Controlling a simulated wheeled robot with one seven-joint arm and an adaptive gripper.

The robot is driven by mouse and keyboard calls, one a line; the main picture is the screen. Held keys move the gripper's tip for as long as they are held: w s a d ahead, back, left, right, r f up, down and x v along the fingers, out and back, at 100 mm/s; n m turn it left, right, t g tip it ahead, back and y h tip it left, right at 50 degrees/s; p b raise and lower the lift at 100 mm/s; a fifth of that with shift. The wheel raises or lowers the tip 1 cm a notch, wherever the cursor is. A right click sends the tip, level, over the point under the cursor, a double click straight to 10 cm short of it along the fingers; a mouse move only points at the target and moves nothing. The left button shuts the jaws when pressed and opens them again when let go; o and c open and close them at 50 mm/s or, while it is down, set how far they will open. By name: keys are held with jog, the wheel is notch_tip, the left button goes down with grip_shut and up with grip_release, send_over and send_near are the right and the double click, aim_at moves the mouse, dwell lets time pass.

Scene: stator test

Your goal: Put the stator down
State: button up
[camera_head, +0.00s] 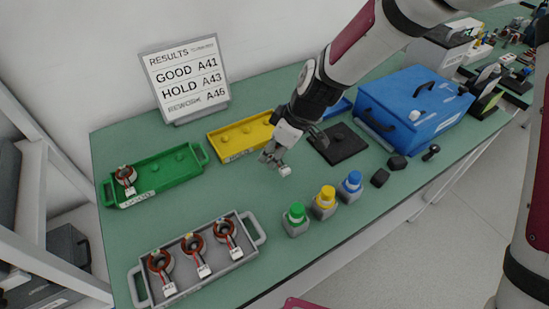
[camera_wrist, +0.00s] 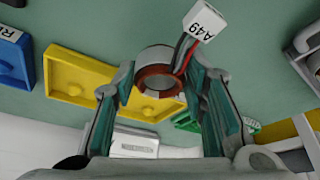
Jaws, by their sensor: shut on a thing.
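My gripper (camera_head: 274,158) hangs above the green table, in front of the yellow tray (camera_head: 240,136). In the wrist view my gripper (camera_wrist: 160,90) is shut on a stator (camera_wrist: 158,84), a grey ring with copper windings. Its wires lead to a white tag (camera_wrist: 200,22) that appears to read A49. In the head view the stator is mostly hidden; the white tag (camera_head: 285,170) shows. The yellow tray looks empty. The green tray (camera_head: 160,173) has one stator (camera_head: 126,177) at its left end. A grey tray (camera_head: 246,252) holds three stators.
A results sign (camera_head: 186,77) reads GOOD A41, HOLD A43 and a blurred line with A46. A blue tray (camera_head: 340,107) is partly hidden by my arm. Mid-table is clear.

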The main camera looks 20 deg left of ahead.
aim_at(274, 169)
jog(key=shift+f, duration=1.7)
jog(key=shift+f, duration=0.1)
jog(key=o, duration=1.4)
jog(key=v, duration=1.2)
